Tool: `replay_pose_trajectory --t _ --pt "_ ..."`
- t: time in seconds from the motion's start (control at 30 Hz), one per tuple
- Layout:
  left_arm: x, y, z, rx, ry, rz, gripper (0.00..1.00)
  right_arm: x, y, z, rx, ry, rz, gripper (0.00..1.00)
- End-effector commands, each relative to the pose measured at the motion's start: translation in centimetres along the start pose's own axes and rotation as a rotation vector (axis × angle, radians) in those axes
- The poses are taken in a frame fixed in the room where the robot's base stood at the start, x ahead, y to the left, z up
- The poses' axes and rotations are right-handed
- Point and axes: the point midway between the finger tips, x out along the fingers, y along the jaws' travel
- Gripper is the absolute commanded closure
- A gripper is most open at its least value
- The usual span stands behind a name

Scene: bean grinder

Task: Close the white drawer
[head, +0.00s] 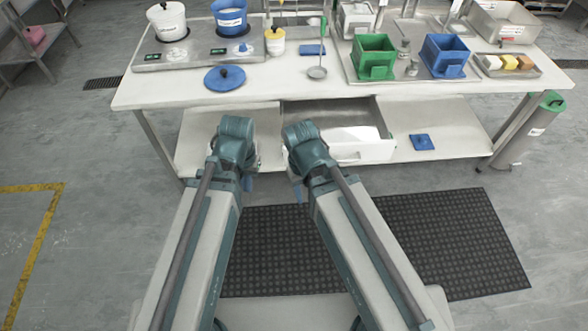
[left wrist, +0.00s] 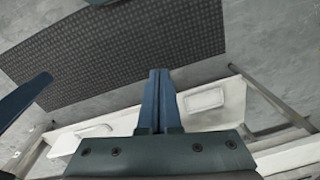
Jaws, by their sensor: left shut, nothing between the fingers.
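In the left wrist view, a white panel with a handle (left wrist: 213,104) is right of the fingers, and another white front with a handle (left wrist: 95,135) is to the left. My left gripper (head: 247,184) points down in front of the shelf; its blue fingers are together and empty in the left wrist view (left wrist: 158,102). My right gripper (head: 298,191) hangs left of the visible drawer handle; its finger gap is hidden.
The lower shelf (head: 455,146) holds a blue lid (head: 422,142). The tabletop (head: 160,92) carries green and blue bins, pots and a ladle. A black mat (head: 460,235) lies on the floor. A grey cylinder with a green top (head: 525,135) stands at the right.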

Motion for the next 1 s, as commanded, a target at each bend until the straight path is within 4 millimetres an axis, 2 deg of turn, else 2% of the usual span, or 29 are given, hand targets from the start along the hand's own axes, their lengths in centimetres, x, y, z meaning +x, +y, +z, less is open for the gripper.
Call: replay_pose_trajectory --t 0.03,0.27,0.4,0.53,0.7,0.83,1.0 --pt "2.2 -0.4 -0.3 -0.004 0.008 0.005 1.00 2.1 -0.2 -0.1 0.000 0.000 0.000 0.50" --pt "8.4 -1.6 -2.5 0.058 0.096 0.043 1.00 8.4 -0.8 -0.5 0.000 0.000 0.000 0.50" --pt "11.2 -0.4 -5.5 0.267 0.225 0.066 1.00 11.6 -1.1 -0.7 0.000 0.000 0.000 0.50" --pt "10.8 2.3 -8.5 0.538 0.365 0.060 1.00 12.1 -1.1 -0.7 0.000 0.000 0.000 0.50" --pt "9.3 6.5 -11.6 0.866 0.534 0.013 1.00 12.1 -1.2 -0.7 0.000 0.000 0.000 0.50" --pt "8.2 9.0 -13.0 1.047 0.629 -0.034 1.00 12.0 -1.1 -0.7 0.000 0.000 0.000 0.50" --pt "7.5 10.4 -13.8 1.153 0.685 -0.070 1.00 12.0 -1.1 -0.7 0.000 0.000 0.000 0.50"
